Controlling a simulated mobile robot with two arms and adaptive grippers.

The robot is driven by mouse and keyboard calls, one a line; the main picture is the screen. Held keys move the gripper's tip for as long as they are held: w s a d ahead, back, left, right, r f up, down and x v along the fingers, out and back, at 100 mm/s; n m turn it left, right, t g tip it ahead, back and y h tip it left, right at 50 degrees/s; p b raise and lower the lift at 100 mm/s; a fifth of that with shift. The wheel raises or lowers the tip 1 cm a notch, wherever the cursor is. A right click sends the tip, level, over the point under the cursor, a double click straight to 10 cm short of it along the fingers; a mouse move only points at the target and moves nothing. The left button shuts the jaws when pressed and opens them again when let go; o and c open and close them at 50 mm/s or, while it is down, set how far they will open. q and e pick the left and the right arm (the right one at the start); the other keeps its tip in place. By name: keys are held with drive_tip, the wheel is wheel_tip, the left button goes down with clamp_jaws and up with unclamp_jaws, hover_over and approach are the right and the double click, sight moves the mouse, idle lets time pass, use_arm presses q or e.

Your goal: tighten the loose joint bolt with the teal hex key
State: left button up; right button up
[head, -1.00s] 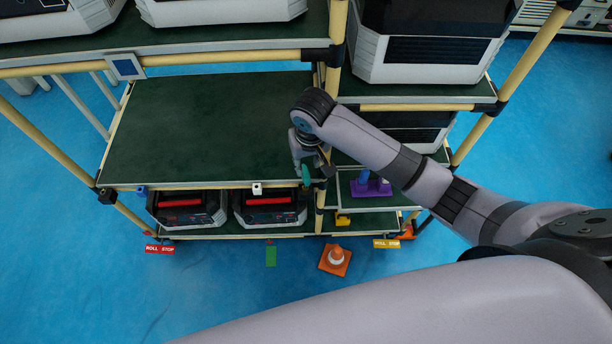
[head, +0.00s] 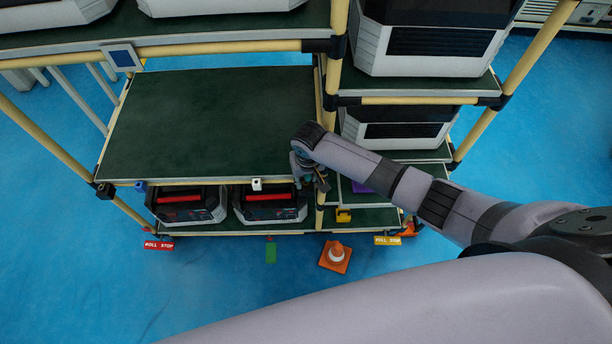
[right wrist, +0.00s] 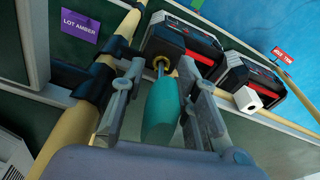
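My right gripper (head: 308,180) is at the front of the rack, beside the middle yellow post and the right front corner of the empty green shelf. In the right wrist view the teal hex key (right wrist: 162,112) lies between the two grey fingers of my right gripper (right wrist: 162,100), which are shut on its handle. A brass-coloured ring-like end (right wrist: 160,65) shows beyond the handle; I cannot tell whether it touches a bolt. Black joint clamps (right wrist: 92,90) sit on the yellow post to the left of the fingers. The loose bolt is not clearly visible. My left gripper is not in view.
The green shelf (head: 205,125) is empty. Two dark units with red handles (head: 187,205) stand below it. A purple "LOT AMBER" card (right wrist: 80,25) shows in the right wrist view.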

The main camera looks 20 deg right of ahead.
drive_tip(key=shift+c, duration=0.3)
clamp_jaws()
idle(0.5)
idle(0.3)
drive_tip(key=shift+p, duration=0.3)
idle(0.4)
